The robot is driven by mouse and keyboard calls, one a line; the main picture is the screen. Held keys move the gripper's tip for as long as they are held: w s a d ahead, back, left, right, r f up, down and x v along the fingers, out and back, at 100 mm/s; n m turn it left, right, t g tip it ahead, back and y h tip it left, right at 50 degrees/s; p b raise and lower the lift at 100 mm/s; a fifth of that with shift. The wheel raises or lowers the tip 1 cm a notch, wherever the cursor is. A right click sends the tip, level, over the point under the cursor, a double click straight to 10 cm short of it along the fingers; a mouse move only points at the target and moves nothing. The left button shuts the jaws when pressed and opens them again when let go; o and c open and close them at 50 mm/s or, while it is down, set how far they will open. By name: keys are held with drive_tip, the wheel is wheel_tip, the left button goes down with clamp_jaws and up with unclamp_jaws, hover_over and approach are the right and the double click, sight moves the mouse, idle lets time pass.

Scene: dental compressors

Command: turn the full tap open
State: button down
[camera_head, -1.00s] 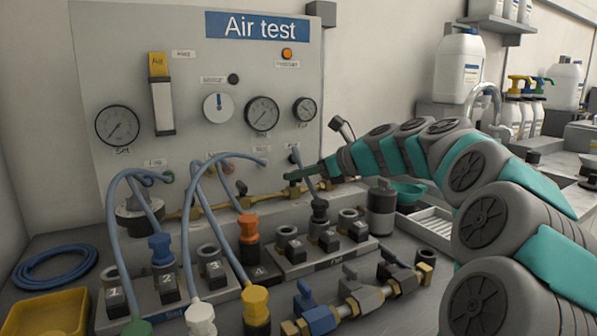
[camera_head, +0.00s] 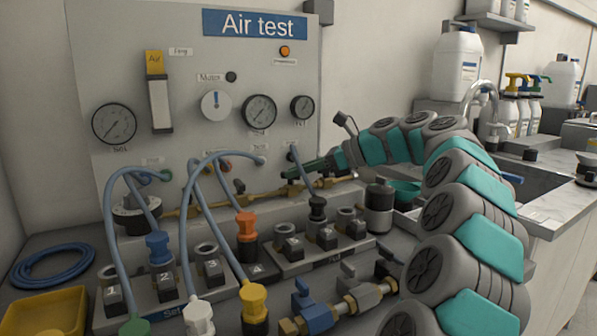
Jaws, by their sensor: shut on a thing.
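The wall panel titled "Air test" carries a brass pipe (camera_head: 225,205) along its lower part. My gripper (camera_head: 290,174) reaches in from the right to the right part of this pipe. It is shut on a small tap handle there, which I take to be the full tap. The gripper's tips mostly hide the handle, so its angle cannot be told. The tap's brass body (camera_head: 293,188) shows just below the tips. A second tap with a black handle (camera_head: 240,187) stands on the pipe further left, apart from my gripper.
Blue hoses (camera_head: 113,230) arch in front of the panel's left half. Numbered sockets with coloured plugs fill the bench below my gripper. A dark grey cylinder (camera_head: 379,211) stands beneath my arm. A blue-handled valve (camera_head: 313,312) lies at the front. A yellow tray (camera_head: 45,312) is at left.

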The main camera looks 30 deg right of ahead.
drive_tip(key=c, duration=0.8)
unclamp_jaws()
drive_tip(key=shift+c, duration=0.2)
drive_tip(key=shift+r, duration=0.1)
drive_tip(key=v, duration=0.7)
drive_tip(key=shift+s+d, duration=0.2)
drive_tip(key=shift+s, duration=0.1)
